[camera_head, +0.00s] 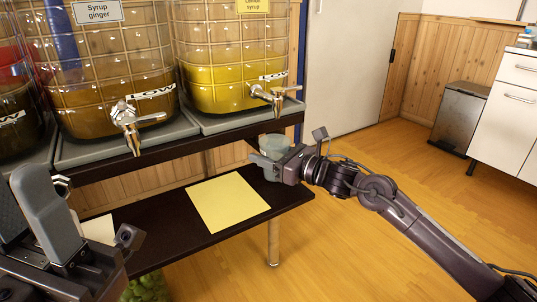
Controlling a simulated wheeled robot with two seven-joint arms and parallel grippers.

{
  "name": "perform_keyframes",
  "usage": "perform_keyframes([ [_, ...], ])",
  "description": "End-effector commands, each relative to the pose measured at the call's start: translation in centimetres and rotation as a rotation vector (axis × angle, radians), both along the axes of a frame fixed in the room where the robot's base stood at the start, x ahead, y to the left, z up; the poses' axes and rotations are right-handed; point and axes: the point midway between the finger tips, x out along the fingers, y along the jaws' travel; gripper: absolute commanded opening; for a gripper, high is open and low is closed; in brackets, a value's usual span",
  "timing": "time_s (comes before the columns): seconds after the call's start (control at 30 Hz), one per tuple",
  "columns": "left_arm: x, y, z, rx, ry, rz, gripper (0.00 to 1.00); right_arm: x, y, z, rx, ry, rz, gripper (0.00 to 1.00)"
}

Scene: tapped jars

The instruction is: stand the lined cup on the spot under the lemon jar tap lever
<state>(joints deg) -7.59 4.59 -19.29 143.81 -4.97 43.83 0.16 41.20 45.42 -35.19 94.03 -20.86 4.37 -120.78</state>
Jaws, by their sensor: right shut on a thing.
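The lemon jar (232,60) holds yellow syrup and stands at the right end of the upper shelf. Its tap (272,96) with a metal lever sticks out at the front. On the lower shelf, a pale yellow square (228,202) lies below and in front of this tap. My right gripper (275,160) is shut on a small translucent greenish cup (274,143). It holds the cup upright near the shelf's right end, behind and right of the square. Lines on the cup cannot be made out. My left gripper (50,215) is at the lower left, away from the cup; its fingertips are unclear.
A ginger syrup jar (95,70) with its own tap (132,122) stands left of the lemon jar, and a dark jar (18,100) is partly visible farther left. Another pale square (98,229) lies on the lower shelf, partly hidden by my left arm. Open floor lies right.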

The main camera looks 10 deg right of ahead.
Motion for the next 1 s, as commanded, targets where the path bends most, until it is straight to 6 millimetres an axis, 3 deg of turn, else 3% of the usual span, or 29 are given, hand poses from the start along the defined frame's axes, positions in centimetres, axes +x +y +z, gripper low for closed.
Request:
perform_keyframes([
  [0.97,0.0,0.0,-0.8,0.0,-0.002,0.001,0.36,0.0,0.0,-1.0,0.0,0.0,0.0,0.34],
  [1.0,0.0,0.0,-0.8,0.0,-0.003,0.001,0.36,0.0,0.0,-1.0,0.0,0.0,0.0,0.58],
])
